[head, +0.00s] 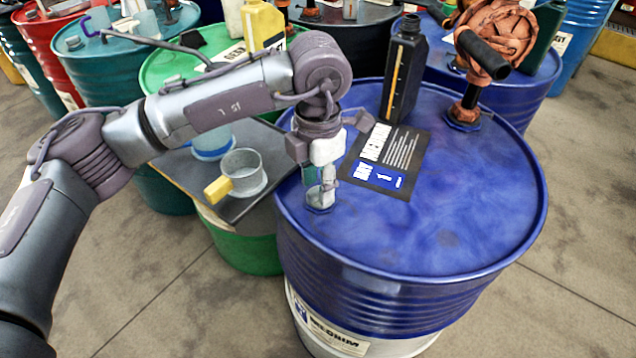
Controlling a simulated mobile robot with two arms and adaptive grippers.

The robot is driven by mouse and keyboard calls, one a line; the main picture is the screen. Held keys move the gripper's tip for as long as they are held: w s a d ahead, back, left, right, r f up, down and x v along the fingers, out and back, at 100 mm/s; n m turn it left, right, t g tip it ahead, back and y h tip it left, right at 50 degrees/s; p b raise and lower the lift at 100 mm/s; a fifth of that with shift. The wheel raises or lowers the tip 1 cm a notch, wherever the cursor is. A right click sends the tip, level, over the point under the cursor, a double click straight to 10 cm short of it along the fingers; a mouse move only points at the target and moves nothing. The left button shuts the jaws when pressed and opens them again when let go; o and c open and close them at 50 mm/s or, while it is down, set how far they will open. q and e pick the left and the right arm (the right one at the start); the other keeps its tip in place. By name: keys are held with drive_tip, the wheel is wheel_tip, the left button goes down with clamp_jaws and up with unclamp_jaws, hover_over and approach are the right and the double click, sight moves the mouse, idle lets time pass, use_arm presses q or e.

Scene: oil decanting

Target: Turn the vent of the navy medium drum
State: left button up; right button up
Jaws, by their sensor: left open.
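The navy drum (460,220) stands at front right, with a dark card reading "medium" (388,158) on its top. Its vent (319,201) is a small pale fitting near the left edge of the drum top. My left gripper (320,178) points down right over the vent, with its fingers open. The fingers hide the upper part of the vent, and I cannot tell whether they touch it. My right gripper is not in view.
A black bottle (403,75) and an orange rotary pump (490,50) stand at the back of the drum top. A clear measuring cup with a yellow handle (243,172) sits on a dark board (190,165) to the left. The front right of the drum top is clear.

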sight(318, 189)
use_arm(q)
wheel_tip(318, 189, up, 11)
idle(0.3)
drive_tip(key=shift+f, duration=0.1)
